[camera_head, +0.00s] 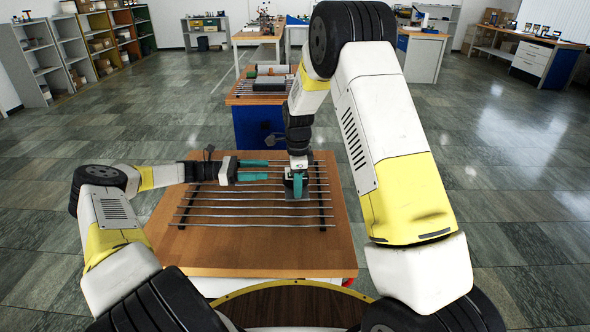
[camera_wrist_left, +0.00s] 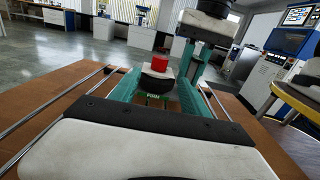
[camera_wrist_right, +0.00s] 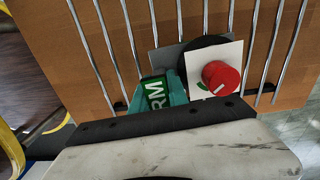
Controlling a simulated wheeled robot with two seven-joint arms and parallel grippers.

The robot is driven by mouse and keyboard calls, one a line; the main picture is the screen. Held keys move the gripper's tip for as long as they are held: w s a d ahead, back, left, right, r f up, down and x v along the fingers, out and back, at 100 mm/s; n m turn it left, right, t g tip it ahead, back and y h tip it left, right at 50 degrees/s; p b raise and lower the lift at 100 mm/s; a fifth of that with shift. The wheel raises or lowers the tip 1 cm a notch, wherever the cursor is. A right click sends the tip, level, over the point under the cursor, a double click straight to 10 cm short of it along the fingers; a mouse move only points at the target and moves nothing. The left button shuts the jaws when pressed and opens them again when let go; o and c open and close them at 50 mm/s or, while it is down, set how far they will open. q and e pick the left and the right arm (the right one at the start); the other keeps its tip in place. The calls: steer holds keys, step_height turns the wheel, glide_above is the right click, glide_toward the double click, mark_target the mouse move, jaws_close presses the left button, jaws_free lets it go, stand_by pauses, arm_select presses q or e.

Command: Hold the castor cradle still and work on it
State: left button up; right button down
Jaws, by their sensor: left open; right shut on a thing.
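The castor cradle (camera_wrist_right: 202,56) sits on the metal rails in the right wrist view. Much of the cradle is hidden in the head view.
Several parallel metal rails (camera_head: 245,213) lie over a wooden table (camera_head: 200,257). The table's front and left parts are bare. A second bench (camera_head: 262,125) with rods and rollers stands behind. Shelves (camera_head: 35,60) line the left wall. The tiled floor is open on both sides.

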arm_select(q)
steer(key=d, duration=1.1)
steer(key=shift+w+d, duration=0.4)
jaws_close()
steer(key=shift+t, duration=0.3)
